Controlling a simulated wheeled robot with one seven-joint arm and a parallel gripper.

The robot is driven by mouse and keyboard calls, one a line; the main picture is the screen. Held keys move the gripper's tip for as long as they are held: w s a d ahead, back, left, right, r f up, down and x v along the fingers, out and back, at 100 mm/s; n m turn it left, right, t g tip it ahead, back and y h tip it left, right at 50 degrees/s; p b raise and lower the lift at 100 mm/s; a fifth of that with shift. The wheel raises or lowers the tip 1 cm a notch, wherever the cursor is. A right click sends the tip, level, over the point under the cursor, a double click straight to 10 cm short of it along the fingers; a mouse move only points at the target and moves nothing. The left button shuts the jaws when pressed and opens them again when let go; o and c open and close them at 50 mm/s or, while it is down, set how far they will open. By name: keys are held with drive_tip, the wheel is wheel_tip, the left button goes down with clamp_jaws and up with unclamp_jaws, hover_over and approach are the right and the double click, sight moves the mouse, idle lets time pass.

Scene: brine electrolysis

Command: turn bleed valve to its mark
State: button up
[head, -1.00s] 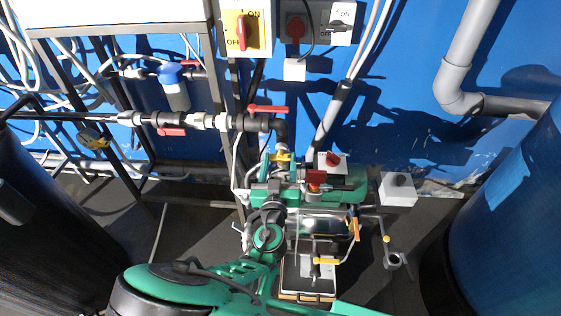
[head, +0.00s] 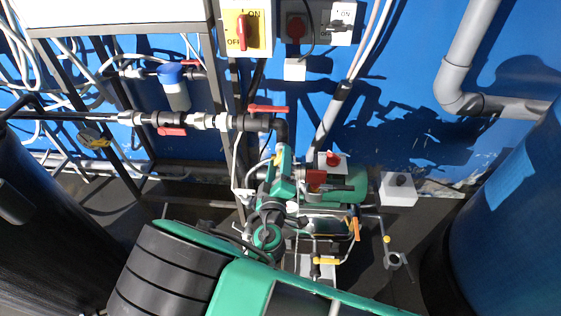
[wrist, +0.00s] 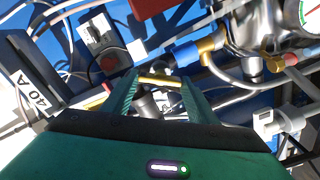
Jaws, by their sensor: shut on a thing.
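A small yellow valve handle, which I take to be the bleed valve (wrist: 160,82), lies between my fingertips in the wrist view. My gripper (wrist: 158,88) is shut on it, with one green finger at each end of the yellow bar. In the head view my gripper (head: 283,153) reaches up to the pipework below the black elbow, and only a sliver of the yellow handle (head: 277,160) shows beside it. The valve body is mostly hidden behind my gripper, and I cannot make out a mark.
A red-handled valve (head: 267,109) sits on the pipe just above. A red button box (head: 332,161) and a grey box (head: 398,188) stand to the right. Yellow-handled fittings (head: 327,261) lie below. A blue tank (head: 510,210) fills the right side.

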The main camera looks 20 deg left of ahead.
drive_tip(key=n, duration=0.6)
drive_tip(key=shift+s+a+f, duration=0.1)
drive_tip(key=shift+f, duration=0.1)
drive_tip(key=shift+n, duration=0.3)
drive_tip(key=o, duration=1)
drive_tip(key=shift+o, duration=0.2)
drive_tip(key=v, duration=1)
drive_tip(key=shift+s+d, duration=0.25)
